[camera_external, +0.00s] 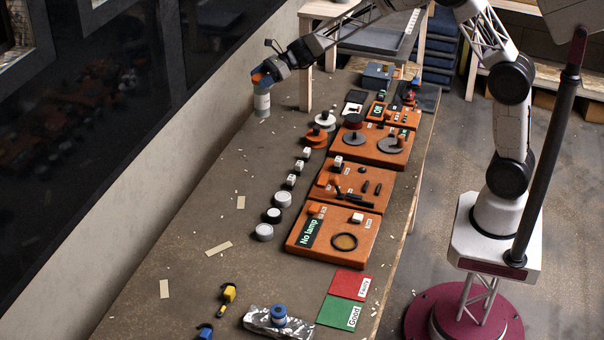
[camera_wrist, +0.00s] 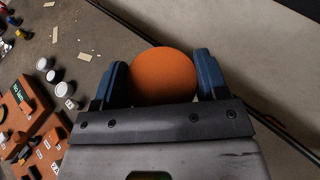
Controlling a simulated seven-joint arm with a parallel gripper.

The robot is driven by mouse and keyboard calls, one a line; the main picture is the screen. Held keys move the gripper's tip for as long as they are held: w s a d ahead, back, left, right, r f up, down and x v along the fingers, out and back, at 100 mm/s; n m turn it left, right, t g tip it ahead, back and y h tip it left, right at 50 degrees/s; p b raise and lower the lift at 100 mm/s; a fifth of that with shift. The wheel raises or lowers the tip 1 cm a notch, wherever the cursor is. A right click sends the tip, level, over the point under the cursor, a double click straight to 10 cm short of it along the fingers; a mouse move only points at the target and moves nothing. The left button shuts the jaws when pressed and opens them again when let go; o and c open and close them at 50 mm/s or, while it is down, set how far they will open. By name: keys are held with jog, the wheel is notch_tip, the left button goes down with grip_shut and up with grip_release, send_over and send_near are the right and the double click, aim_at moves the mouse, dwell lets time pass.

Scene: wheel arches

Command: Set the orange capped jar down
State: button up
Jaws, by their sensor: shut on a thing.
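The orange capped jar (camera_external: 262,101) has a pale grey body and is upright at the far left end of the table, near the wall. Its round orange cap (camera_wrist: 164,76) fills the space between the fingers in the wrist view. My gripper (camera_external: 262,79) is above the jar, with its blue fingers shut on the cap from both sides. In the wrist view my gripper (camera_wrist: 160,80) hides the jar's body below the cap. The jar's base appears at or very near the tabletop; I cannot tell if it touches.
Several orange panels (camera_external: 345,185) run along the table's right side. Small white and black jars (camera_external: 273,215) stand left of them. A grey wall (camera_external: 215,120) borders the table's left edge. The tabletop around the jar is clear.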

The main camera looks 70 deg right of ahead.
aim_at(263, 101)
jog(key=shift+f, duration=0.1)
jog(key=shift+f, duration=3)
jog(key=shift+f, duration=2.05)
jog(key=o, duration=1.2)
jog(key=shift+s+d+r, duration=0.1)
jog(key=shift+d+r, duration=0.05)
jog(key=shift+r, duration=0.1)
jog(key=v, duration=1.1)
jog(key=shift+s+d, duration=0.2)
jog(key=shift+s, duration=0.05)
